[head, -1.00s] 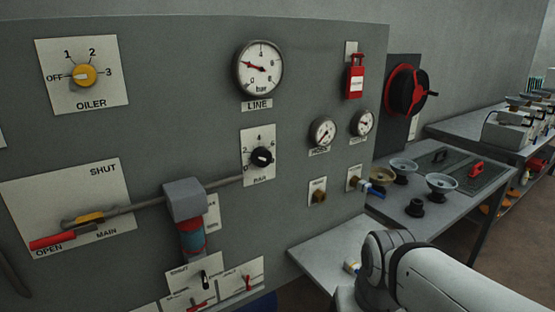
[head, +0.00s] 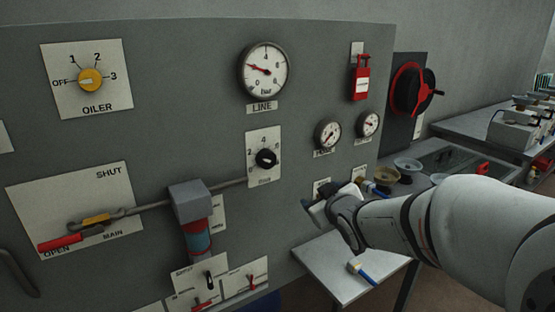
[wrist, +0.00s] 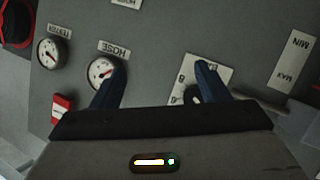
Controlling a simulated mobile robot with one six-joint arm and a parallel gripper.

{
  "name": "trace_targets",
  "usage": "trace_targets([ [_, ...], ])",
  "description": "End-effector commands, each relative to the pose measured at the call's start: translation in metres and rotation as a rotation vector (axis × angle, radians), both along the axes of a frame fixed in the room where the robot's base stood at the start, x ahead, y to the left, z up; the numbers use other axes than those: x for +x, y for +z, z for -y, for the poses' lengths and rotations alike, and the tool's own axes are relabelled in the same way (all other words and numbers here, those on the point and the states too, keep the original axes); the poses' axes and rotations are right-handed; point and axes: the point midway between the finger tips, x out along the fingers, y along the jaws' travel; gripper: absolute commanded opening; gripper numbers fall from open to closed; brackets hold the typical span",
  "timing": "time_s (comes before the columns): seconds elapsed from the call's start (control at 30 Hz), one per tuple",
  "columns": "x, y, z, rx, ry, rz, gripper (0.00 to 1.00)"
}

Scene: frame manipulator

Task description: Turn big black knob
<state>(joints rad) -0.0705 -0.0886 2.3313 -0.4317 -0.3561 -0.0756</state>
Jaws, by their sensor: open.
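The black knob (head: 265,158) sits on a white numbered plate (head: 262,177) in the middle of the grey panel, its white pointer mark turned up. In the wrist view the plate (wrist: 222,78) is turned around, and one finger covers part of it; the knob (wrist: 193,97) shows only as a dark shape beside that finger. My gripper (head: 316,208) is below and right of the knob, apart from it, in the head view. In the wrist view my gripper (wrist: 159,70) has its two fingers spread wide with nothing between them.
The HOSE gauge (wrist: 102,71) lies close behind the left finger in the wrist view. The LINE gauge (head: 264,70) is above the knob. A long lever (head: 150,206) and a grey block (head: 190,202) stick out left of it. A brush (head: 362,273) lies on the side table.

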Motion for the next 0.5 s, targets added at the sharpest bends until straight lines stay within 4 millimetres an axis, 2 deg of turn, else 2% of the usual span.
trace_targets([
  [0.03, 0.011, 0.008, -0.017, 0.000, 0.073, 0.066, 0.69],
  [0.1, 0.020, 0.019, -0.037, 0.010, 0.164, 0.156, 0.69],
  [0.2, 0.026, 0.031, -0.060, 0.026, 0.269, 0.253, 0.69],
  [0.3, 0.027, 0.039, -0.075, 0.041, 0.337, 0.315, 0.69],
  [0.5, 0.035, 0.044, -0.091, 0.053, 0.381, 0.353, 0.69],
])
